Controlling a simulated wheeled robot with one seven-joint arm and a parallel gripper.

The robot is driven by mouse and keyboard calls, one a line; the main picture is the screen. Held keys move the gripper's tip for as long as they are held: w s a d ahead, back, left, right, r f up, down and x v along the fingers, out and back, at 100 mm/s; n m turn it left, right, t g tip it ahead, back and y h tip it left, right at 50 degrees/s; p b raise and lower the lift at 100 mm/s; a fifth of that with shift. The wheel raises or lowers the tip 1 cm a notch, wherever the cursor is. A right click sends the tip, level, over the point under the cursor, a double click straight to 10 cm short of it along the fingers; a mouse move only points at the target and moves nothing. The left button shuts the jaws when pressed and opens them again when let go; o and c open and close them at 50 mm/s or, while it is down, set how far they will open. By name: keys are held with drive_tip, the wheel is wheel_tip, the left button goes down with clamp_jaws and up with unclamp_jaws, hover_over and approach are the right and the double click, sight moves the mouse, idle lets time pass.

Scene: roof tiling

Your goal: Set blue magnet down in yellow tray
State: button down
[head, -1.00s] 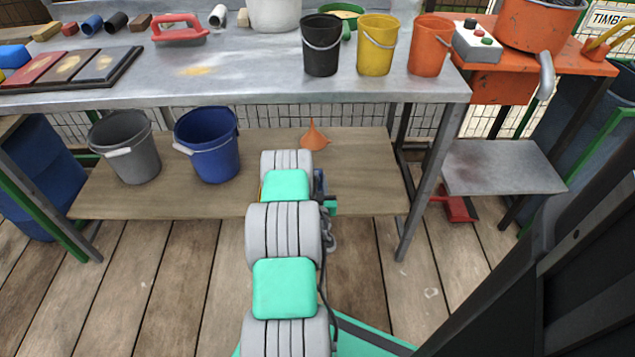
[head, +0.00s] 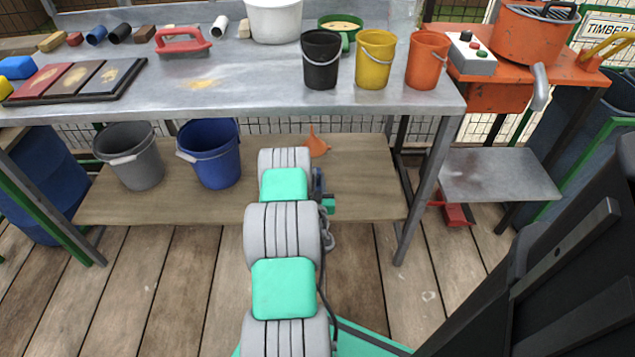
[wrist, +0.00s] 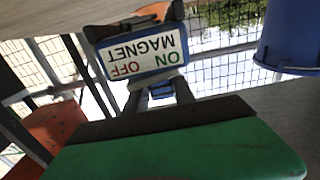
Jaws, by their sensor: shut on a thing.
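The blue magnet (wrist: 143,57) shows in the wrist view as a blue-edged block with a white label reading ON, OFF and MAGNET, upside down in the picture. My gripper (wrist: 158,90) is shut on it; the dark fingers are partly hidden by the block and by the green part in front. I cannot make out a yellow tray for certain. Only a small yellow patch (head: 4,88) shows at the far left edge of the workbench, cut off by the frame.
A metal workbench (head: 255,92) holds black, yellow (head: 375,60) and orange buckets, a red-handled float (head: 182,42) and a dark sample board (head: 78,78). Grey and blue (head: 210,157) buckets stand on its wooden lower shelf (head: 360,190). An orange side bench (head: 500,92) stands at right.

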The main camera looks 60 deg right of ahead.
drive_tip(key=w+a+r+b, duration=0.2)
drive_tip(key=w+b, duration=0.3)
drive_tip(key=w, duration=0.9)
wheel_tip(320, 180, down, 6)
drive_tip(key=b, duration=0.5)
drive_tip(key=shift+w+d, duration=0.1)
drive_tip(key=shift+w, duration=0.05)
drive_tip(key=shift+f+b, duration=0.3)
drive_tip(key=shift+b, duration=0.25)
drive_tip(key=c, duration=1.3)
unclamp_jaws()
drive_tip(key=o, duration=0.3)
drive_tip(key=shift+o, duration=0.2)
drive_tip(key=shift+f, duration=0.1)
